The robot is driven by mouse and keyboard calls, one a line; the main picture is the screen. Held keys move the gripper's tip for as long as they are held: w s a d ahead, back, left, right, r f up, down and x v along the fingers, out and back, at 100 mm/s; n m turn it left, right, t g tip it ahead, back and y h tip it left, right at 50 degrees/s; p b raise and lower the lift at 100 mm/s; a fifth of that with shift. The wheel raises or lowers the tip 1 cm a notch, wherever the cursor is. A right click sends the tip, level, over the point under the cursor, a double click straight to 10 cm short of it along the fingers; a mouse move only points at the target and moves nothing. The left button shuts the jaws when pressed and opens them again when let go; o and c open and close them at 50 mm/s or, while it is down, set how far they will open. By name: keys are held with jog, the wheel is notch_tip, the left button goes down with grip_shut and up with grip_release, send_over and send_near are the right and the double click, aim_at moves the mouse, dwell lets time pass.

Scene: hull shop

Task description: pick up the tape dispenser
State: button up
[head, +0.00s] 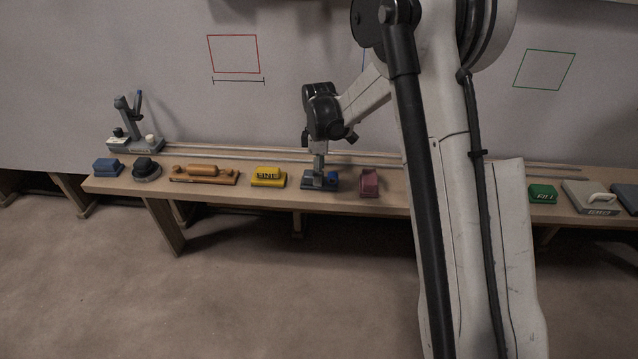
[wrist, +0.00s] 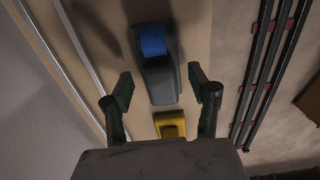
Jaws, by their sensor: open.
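The tape dispenser (head: 334,181) is a dark grey body with a blue roll, on the bench near the middle of the head view. In the wrist view the dispenser (wrist: 160,82) lies lengthwise, its blue part away from my gripper. My gripper (head: 319,178) points down at it in the head view and hides part of it. In the wrist view my gripper (wrist: 161,86) is open, with one finger to each side of the dispenser's near grey end. Gaps show between the fingers and the body; I cannot tell the height left above it.
On the bench (head: 150,188), a yellow block (head: 268,176) stands left of the dispenser and a maroon block (head: 369,182) right of it. An orange tool (head: 203,174) lies farther left. Metal rails run along the bench's back, near the wall. My arm hides the bench right of centre.

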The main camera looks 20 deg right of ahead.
notch_tip(320, 180, down, 2)
jog(key=shift+f, duration=0.15)
jog(key=shift+c, duration=0.5)
jog(key=c, duration=1.2)
notch_tip(320, 180, up, 4)
jog(key=shift+r+p, duration=0.1)
jog(key=shift+p, duration=0.65)
jog(key=s+a+r+p, duration=0.1)
jog(key=a+r, duration=0.1)
jog(key=a, duration=0.1)
jog(key=s+a+r+p, duration=0.1)
jog(key=s+a+r, duration=0.1)
jog(key=a, duration=0.2)
jog(key=s+a+r+p, duration=0.1)
jog(key=s+a+r, duration=0.1)
jog(key=a+r, duration=0.1)
jog(key=shift+s+a, duration=0.1)
jog(key=shift+a, duration=0.15)
